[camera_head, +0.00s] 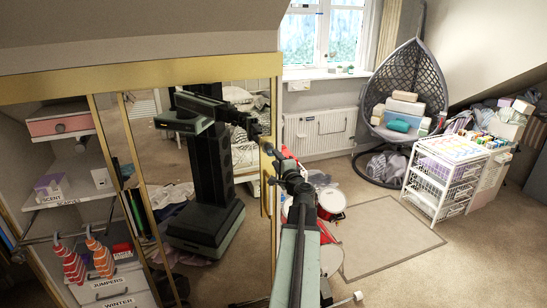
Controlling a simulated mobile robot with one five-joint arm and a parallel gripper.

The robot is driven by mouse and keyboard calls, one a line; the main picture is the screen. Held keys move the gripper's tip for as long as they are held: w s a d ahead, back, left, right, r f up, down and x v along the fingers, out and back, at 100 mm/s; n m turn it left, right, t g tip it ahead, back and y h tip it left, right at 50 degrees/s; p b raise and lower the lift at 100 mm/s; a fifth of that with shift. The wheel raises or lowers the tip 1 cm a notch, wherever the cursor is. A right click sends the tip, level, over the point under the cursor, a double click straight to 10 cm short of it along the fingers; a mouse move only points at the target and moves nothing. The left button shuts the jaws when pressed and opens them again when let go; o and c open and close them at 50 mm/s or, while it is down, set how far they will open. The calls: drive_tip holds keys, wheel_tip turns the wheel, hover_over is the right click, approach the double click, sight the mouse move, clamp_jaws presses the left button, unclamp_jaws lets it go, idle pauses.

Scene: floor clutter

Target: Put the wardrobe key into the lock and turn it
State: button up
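The wardrobe (180,66) stands at the left, with a gold frame and mirrored doors. Its left section is open and shows shelves inside. My arm reaches up from the bottom middle, and my gripper (268,149) is at its far end, close to the right edge of the mirrored door (160,150). The gripper is small and dark here, so I cannot tell whether it is open or shut, or touching the door. I cannot make out a key or a lock; the arm's end covers part of the door edge.
Inside the wardrobe are a pink drawer (60,125) and white drawers (110,285). Red and white drums (331,201) stand just right of my arm. A flat mat (390,238), hanging chair (405,90) and wire-drawer cart (440,180) are further right. Carpet at the lower right is clear.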

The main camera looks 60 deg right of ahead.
drive_tip(key=v, duration=0.3)
drive_tip(key=shift+s+a, duration=0.3)
idle(0.6)
